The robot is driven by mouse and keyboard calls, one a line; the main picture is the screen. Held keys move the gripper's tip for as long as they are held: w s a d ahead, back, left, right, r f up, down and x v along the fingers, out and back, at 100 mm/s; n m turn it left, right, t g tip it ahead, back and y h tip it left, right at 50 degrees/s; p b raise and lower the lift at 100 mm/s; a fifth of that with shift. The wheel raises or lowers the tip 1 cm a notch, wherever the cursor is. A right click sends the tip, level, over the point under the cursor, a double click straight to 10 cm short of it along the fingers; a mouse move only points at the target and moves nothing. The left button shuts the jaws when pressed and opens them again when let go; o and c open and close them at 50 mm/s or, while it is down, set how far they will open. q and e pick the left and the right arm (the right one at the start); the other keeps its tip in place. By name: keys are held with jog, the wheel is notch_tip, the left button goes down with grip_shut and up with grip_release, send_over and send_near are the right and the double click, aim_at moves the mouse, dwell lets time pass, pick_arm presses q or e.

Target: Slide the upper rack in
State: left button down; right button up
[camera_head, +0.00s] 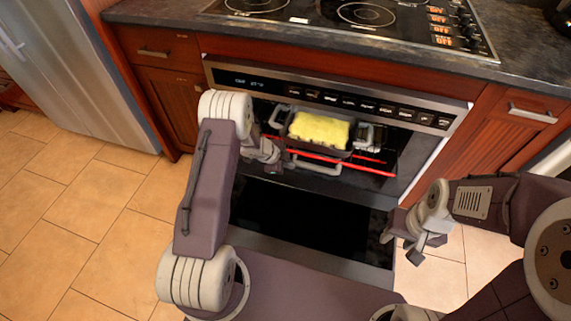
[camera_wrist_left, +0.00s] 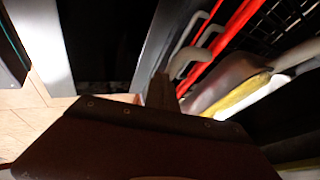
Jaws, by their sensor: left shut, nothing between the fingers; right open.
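The upper rack shows as a wire rack with a red front bar (camera_head: 368,169) in the oven opening in the head view. The red bar also shows in the left wrist view (camera_wrist_left: 214,52). A grey dish (camera_head: 318,148) with yellow food (camera_head: 320,128) is on the rack. My left gripper (camera_head: 276,160) is shut and empty at the left front of the rack, close to the bar; I cannot tell whether it touches. My right gripper (camera_head: 414,256) is open and empty, low and to the right of the oven. My left arm hides part of the oven's left side.
The oven door (camera_head: 300,222) is folded down in front of the opening. The control panel (camera_head: 330,96) and cooktop (camera_head: 370,18) are above. Wooden cabinets (camera_head: 172,90) flank the oven. A fridge (camera_head: 85,70) stands at left; the tiled floor (camera_head: 90,200) there is clear.

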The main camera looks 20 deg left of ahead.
aim_at(298, 136)
pick_arm(q)
jog(key=w+p, duration=0.1)
jog(key=w, duration=0.6)
jog(key=shift+f, duration=0.1)
jog(key=w+b, duration=0.4)
jog(key=w, duration=0.1)
jog(key=shift+w+f, duration=0.15)
jog(key=shift+f, duration=0.1)
jog(key=shift+w+r+b, duration=0.2)
jog(key=shift+w+b, duration=0.7)
jog(key=shift+b, duration=0.15)
jog(key=shift+w+r, duration=0.15)
jog(key=shift+w, duration=0.05)
pick_arm(e)
jog(key=f, duration=0.1)
jog(key=w+f, duration=0.1)
jog(key=f, duration=0.1)
jog(key=shift+f, duration=0.3)
